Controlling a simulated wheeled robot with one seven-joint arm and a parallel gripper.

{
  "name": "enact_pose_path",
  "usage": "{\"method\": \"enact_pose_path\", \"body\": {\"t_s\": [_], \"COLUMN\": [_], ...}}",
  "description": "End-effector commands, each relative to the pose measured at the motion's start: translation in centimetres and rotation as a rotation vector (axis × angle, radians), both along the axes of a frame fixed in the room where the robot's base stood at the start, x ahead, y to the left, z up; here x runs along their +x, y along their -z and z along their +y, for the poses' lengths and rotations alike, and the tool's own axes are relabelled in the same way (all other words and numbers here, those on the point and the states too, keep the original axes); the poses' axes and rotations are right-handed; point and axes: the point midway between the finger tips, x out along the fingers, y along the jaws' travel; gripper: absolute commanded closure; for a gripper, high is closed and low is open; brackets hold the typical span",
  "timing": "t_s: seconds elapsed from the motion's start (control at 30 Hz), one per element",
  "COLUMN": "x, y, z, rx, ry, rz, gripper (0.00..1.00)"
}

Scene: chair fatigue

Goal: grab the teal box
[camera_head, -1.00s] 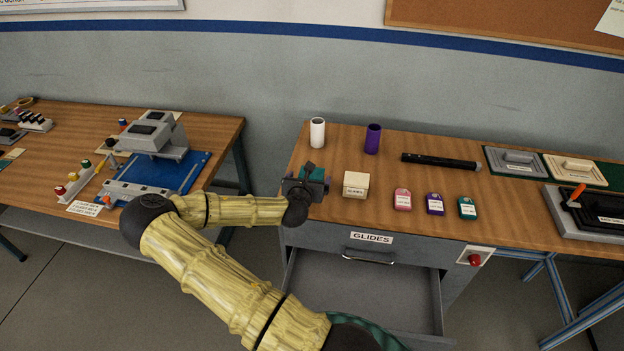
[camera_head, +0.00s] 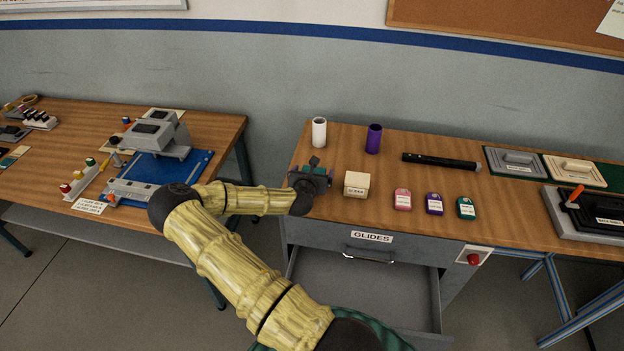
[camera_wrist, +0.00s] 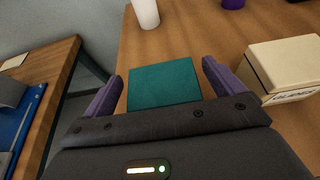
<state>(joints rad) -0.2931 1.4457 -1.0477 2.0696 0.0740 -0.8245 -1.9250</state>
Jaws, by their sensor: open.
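The teal box (camera_wrist: 163,86) stands on the right-hand wooden table. In the wrist view its flat teal top lies between the two purple fingers of my gripper (camera_wrist: 163,72), with a gap on each side. In the head view my gripper (camera_head: 313,176) is at the table's front left corner and hides most of the box, leaving only a bit of teal showing. My gripper is open and holds nothing. How far down the fingers reach beside the box cannot be told.
A cream box (camera_head: 357,184) stands just right of my gripper. A white cylinder (camera_head: 319,132) and a purple cylinder (camera_head: 373,139) stand behind. Pink (camera_head: 402,200), purple (camera_head: 434,204) and teal (camera_head: 465,208) tags lie farther right. An open drawer (camera_head: 365,290) juts out below.

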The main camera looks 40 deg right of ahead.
Motion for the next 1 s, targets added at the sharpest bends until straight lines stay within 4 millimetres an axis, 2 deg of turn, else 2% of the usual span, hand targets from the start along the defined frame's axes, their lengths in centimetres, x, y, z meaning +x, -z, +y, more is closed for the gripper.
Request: {"method": "enact_pose_path", "body": {"t_s": [0.2,0.47,0.77,1.0], "x": [0.0,0.2,0.2,0.1], "y": [0.0,0.0,-0.2,-2.9], "z": [0.0,0.3,0.3,0.2], "rx": [0.000,0.000,0.000,0.000], "ry": [0.000,-0.005,-0.006,-0.003], "rz": [0.000,0.000,0.000,-0.005], "gripper": [0.06,0.57,0.58,0.58]}}
